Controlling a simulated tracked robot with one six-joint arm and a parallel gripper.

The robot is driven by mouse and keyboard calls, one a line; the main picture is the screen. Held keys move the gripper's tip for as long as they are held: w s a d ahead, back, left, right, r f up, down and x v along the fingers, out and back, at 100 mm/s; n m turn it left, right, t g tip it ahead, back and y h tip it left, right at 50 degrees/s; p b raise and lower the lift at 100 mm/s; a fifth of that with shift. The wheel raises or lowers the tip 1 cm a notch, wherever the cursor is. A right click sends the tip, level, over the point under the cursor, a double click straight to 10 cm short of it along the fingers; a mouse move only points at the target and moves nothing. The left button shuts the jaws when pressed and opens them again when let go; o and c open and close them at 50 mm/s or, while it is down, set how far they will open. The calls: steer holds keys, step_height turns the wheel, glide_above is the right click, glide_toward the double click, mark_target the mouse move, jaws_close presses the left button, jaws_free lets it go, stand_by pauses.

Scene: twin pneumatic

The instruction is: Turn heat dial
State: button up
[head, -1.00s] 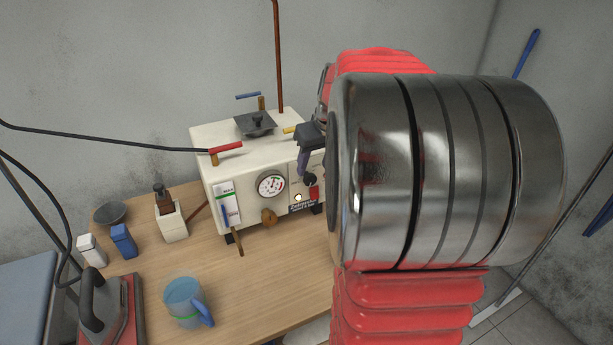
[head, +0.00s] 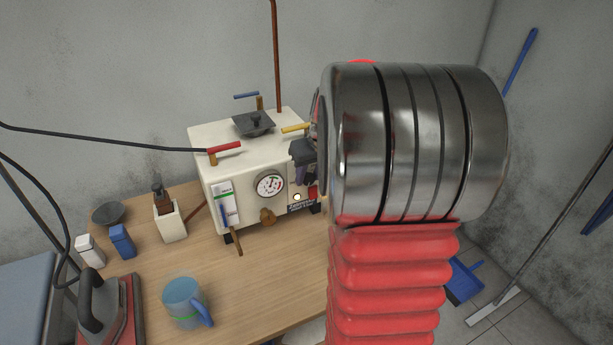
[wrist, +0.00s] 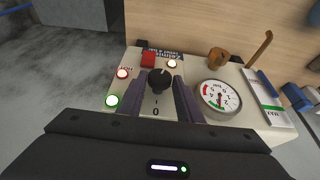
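The white boiler box (head: 222,158) stands on the wooden table. In the wrist view, its black round dial (wrist: 159,80) has a pale pointer line, and a "0" is printed on the panel near it. My gripper (wrist: 158,84) has its two dark purple fingers on either side of the dial, with a small gap visible on each side, so it looks open. In the head view my gripper (head: 302,156) is at the right end of the box front, partly hidden by my arm. The dial cannot be made out clearly there.
A pressure gauge (wrist: 219,97) is beside the dial. A red switch (wrist: 148,59) and several lit lamps are also close. A mug (head: 182,302), an iron (head: 97,300) and small containers stand on the table at left. A black cable hangs across the left.

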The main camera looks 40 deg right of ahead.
steer(key=c, duration=0.6)
steer(key=shift+o, duration=0.3)
steer(key=shift+a, duration=0.3)
steer(key=shift+d, duration=0.15)
steer(key=shift+c, duration=0.4)
steer(key=shift+f, duration=0.2)
steer(key=shift+s+d+y, duration=0.1)
steer(key=shift+d+y, duration=0.05)
steer(key=shift+y, duration=0.55)
stand_by(0.8)
steer(key=shift+s+d+m+t+y, duration=0.1)
steer(key=shift+d+m+t+y, duration=0.25)
steer(key=shift+y, duration=0.4)
steer(key=shift+d+m+t+y, duration=0.15)
steer(key=shift+t+y, duration=0.3)
steer(key=shift+y, duration=0.3)
steer(key=shift+d+f+m+t+y, duration=0.15)
steer(key=shift+m+t+y, duration=0.3)
steer(key=shift+y, duration=1.05)
